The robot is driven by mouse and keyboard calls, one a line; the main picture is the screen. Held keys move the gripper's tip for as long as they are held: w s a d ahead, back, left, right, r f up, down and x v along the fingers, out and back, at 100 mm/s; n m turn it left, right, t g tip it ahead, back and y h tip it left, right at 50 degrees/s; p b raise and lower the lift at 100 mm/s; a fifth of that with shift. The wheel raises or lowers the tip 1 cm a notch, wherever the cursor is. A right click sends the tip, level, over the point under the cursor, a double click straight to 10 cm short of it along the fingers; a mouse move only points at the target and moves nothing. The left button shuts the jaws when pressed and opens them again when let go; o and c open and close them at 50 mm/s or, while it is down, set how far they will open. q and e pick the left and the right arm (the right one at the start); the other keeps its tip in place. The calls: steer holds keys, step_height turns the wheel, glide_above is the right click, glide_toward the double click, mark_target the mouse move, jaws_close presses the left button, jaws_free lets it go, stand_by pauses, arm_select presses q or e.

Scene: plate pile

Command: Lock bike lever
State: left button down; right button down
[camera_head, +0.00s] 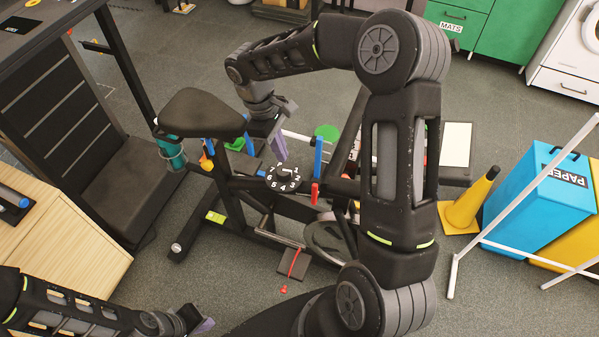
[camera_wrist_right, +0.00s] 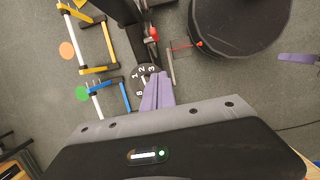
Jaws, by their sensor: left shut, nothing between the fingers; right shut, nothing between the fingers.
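The dark exercise bike stands in the middle of the head view, with its black saddle (camera_head: 203,112) at the upper left. A black dial with white numbers (camera_head: 284,184) sits on its frame and also shows in the wrist view (camera_wrist_right: 140,72). A red part (camera_head: 315,194) and an upright blue bar (camera_head: 318,156) are right of the dial. Which part is the lever, I cannot tell. My right gripper (camera_head: 280,142) is shut and empty, above the dial; its purple fingers (camera_wrist_right: 157,92) show beside the dial in the wrist view. My left gripper (camera_head: 202,326) is low at the left, away from the bike, shut and empty.
A wooden cabinet (camera_head: 70,245) stands at the left. A yellow cone (camera_head: 468,205), a blue paper bin (camera_head: 535,205) and a white frame (camera_head: 505,215) stand at the right. Grey floor (camera_head: 215,275) is open in front of the bike.

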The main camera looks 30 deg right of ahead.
mark_target(316, 185)
steer(key=s+d+f+p, duration=0.2)
steer(key=s+f, duration=0.3)
steer(key=f, duration=0.4)
steer(key=shift+s+d+f+p, duration=0.15)
steer(key=shift+d+f+p, duration=0.15)
steer(key=shift+d, duration=0.5)
steer(key=shift+s+d, duration=0.15)
steer(key=shift+s+d+r+b, duration=0.15)
steer(key=shift+s+d+b, duration=0.55)
steer(key=shift+s, duration=0.4)
steer(key=shift+s+d+f+b, duration=0.15)
steer(key=shift+s+d+b, duration=0.15)
steer(key=shift+s+d, duration=0.3)
steer(key=shift+s+d+f+b, duration=0.1)
steer(key=shift+s+d+b, duration=0.25)
steer(key=shift+s, duration=0.4)
steer(key=shift+w, duration=0.1)
